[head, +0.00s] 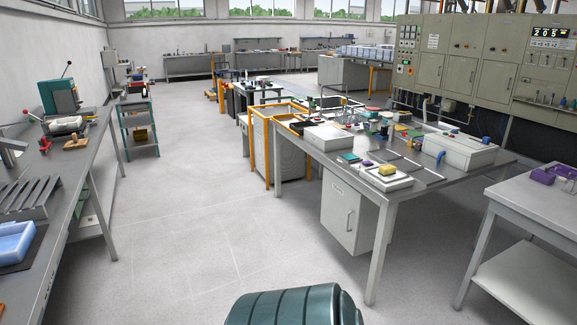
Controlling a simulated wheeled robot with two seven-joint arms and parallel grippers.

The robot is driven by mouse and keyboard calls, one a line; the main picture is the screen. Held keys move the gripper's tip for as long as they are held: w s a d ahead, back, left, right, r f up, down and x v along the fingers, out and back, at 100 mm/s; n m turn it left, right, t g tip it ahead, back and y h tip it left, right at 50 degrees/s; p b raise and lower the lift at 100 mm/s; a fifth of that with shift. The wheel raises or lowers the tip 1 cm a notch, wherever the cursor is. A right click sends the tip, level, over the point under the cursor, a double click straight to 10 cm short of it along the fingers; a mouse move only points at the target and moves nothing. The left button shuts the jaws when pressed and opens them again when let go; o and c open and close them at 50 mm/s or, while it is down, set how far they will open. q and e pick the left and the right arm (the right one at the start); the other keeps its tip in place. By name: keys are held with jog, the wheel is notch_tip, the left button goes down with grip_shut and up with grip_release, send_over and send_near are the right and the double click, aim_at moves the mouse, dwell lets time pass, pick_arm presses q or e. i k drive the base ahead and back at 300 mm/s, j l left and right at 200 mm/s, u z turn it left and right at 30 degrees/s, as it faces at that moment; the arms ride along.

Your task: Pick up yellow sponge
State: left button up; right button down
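A small yellow block (387,169) that looks like the sponge lies on a white, flat-topped box or tray (398,185). It is near the front edge of the grey work table (425,180) right of centre. Another flat yellow item (401,128) lies farther back on the same table; it is too small to tell what it is. Neither of my grippers shows in the head view.
Another table (540,205) stands at right, a long bench (60,190) at left. The floor (200,210) between is clear.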

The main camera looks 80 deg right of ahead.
aim_at(387, 171)
jog(key=z, duration=3.35)
jog(key=i+j, duration=0.4)
jog(key=i+j+z, duration=0.15)
jog(key=i+j, duration=0.6)
jog(key=j, duration=0.2)
jog(key=i+j+z, duration=0.1)
jog(key=i+j, duration=0.25)
jog(key=j, duration=0.15)
jog(key=i+j+z, duration=0.1)
jog(key=i+j, duration=0.25)
jog(key=j, duration=0.15)
jog(key=i+j, duration=0.35)
jog(key=j, duration=0.2)
jog(key=i+j+z, duration=0.15)
jog(key=i+j, duration=0.15)
jog(key=j, duration=0.25)
jog(key=i+j, duration=0.3)
jog(key=j, duration=0.25)
